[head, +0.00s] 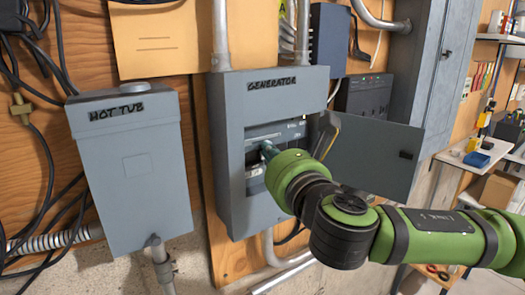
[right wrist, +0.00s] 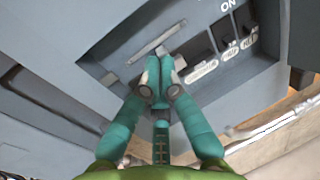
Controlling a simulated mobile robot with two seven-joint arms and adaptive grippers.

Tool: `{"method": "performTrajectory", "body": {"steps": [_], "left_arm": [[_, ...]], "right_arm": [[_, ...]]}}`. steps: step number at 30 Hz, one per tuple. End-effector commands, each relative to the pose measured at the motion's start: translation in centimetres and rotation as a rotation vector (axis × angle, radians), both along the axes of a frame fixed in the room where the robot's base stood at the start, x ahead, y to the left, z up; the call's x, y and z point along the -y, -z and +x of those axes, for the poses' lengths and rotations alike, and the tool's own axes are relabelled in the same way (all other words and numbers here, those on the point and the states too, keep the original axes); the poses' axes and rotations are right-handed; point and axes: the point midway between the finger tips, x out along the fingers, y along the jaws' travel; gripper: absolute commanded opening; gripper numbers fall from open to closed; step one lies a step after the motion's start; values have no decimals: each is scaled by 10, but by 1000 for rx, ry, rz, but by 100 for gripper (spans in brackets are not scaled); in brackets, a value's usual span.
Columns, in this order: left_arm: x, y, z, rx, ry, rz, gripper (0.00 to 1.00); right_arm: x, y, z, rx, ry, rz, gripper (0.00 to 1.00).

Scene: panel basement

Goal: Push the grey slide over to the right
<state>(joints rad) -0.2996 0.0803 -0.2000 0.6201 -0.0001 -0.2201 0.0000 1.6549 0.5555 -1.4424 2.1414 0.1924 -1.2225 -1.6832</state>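The grey generator box (head: 228,110) is on the wall, with its door (head: 375,158) swung open to the right. Its inner panel (right wrist: 205,20) fills much of the right wrist view. A thin light-grey bar (right wrist: 155,43) lies across this panel just beyond my fingertips; I take it for the slide, but cannot tell for certain. The fingers cover the panel there, and contact with the slide is unclear. My left gripper is not in view.
Black switches (right wrist: 222,35) sit beside an "ON" label on the panel. A grey hot tub box (head: 135,175) hangs to the left. A dark box (head: 365,95) is behind the open door. Shelves with tools (head: 485,150) stand at the right.

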Motion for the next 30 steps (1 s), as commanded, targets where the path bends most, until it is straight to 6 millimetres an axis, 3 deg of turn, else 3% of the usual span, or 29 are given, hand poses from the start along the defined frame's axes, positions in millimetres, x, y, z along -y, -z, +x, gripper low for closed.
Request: {"method": "performTrajectory", "body": {"steps": [24,30], "left_arm": [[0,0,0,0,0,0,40],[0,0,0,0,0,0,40]], "right_arm": [[-3,0,-3,0,-1,0,0],[3,0,-11,0,0,0,0]]}}
